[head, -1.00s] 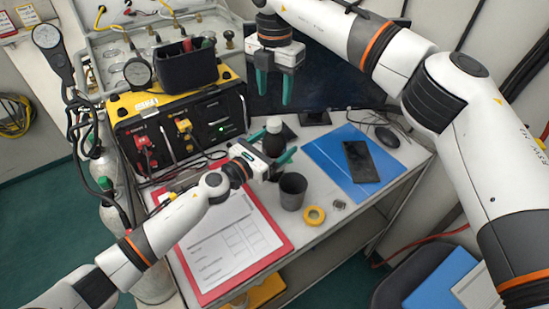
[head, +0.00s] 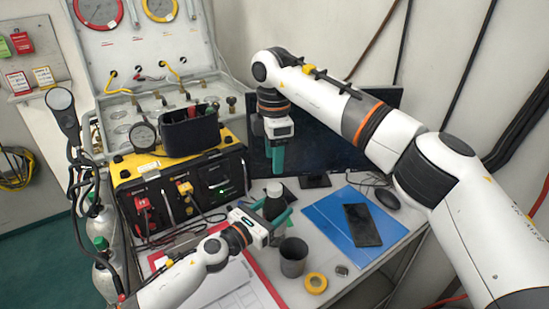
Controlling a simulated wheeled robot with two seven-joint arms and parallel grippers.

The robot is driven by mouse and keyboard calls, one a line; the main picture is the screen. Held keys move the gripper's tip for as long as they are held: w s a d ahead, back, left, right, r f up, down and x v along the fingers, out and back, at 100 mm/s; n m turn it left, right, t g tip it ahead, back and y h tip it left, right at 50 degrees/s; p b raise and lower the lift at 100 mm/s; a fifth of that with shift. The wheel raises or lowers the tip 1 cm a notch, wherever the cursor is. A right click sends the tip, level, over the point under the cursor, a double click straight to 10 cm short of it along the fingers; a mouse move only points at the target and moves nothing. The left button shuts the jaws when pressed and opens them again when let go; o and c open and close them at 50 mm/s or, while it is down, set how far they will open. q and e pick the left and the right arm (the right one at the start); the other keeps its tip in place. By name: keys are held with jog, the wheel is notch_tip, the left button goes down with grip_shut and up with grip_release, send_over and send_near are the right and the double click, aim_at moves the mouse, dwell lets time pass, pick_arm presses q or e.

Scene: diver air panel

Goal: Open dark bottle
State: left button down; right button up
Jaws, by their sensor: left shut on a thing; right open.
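The dark bottle (head: 274,206) stands upright on the desk with a grey cap (head: 274,187) on top. My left gripper (head: 273,212) is shut around the bottle's body, its teal fingers on either side. My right gripper (head: 277,164) points straight down just above the cap, apart from it. Its jaws are empty and open, though its fingers overlap in this view and the gap between them barely shows.
A dark grey cup (head: 293,257) and a yellow tape roll (head: 315,283) stand close in front of the bottle. A phone (head: 362,225) lies on a blue folder (head: 325,217) to the right. The yellow-and-black air panel (head: 180,190) is to the left, a monitor (head: 335,150) behind.

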aim_at(275, 186)
jog(key=m, duration=0.4)
jog(key=shift+m, duration=0.4)
jog(key=shift+f, duration=4)
